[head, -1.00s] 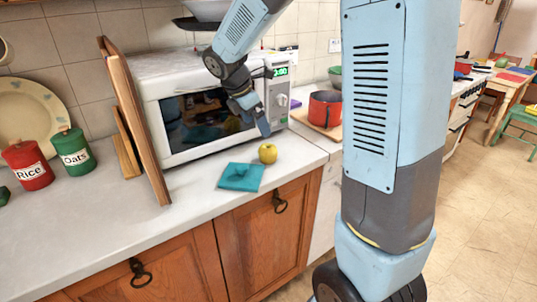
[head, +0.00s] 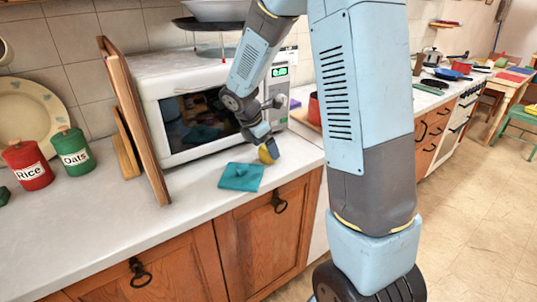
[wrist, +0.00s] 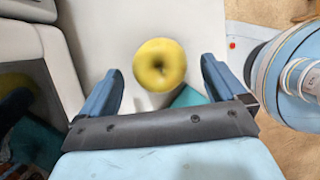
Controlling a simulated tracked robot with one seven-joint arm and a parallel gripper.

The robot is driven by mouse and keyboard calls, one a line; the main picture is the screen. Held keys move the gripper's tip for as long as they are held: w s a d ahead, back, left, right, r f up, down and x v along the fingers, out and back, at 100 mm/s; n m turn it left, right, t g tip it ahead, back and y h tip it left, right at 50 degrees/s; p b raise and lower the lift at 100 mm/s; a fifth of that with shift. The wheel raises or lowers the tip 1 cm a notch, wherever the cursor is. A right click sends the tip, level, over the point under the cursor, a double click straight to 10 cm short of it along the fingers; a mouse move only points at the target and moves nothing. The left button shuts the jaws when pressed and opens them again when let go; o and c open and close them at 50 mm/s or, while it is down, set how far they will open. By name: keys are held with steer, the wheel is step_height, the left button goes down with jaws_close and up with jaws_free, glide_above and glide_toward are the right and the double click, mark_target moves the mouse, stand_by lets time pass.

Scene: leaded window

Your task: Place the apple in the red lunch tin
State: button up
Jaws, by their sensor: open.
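The yellow apple (head: 265,155) sits on the white counter in front of the microwave, beside a folded teal cloth (head: 241,177). My gripper (head: 268,143) is lowered right at the apple and partly covers it in the head view. In the wrist view the apple (wrist: 160,65) lies between the two blue fingers of my gripper (wrist: 162,72), with a gap on each side. The gripper is open and holds nothing. I cannot make out a red lunch tin for certain in either view.
The white microwave (head: 160,95) stands close behind my gripper. Wooden boards (head: 135,125) lean at its left, near a red Rice tin (head: 27,166) and a green Oats tin (head: 73,152). A red pot (head: 314,108) is partly hidden by my arm. The front left counter is clear.

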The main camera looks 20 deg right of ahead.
mark_target(265, 147)
steer(key=shift+x, duration=1.75)
steer(key=shift+c, duration=0.4)
steer(key=c, duration=1.2)
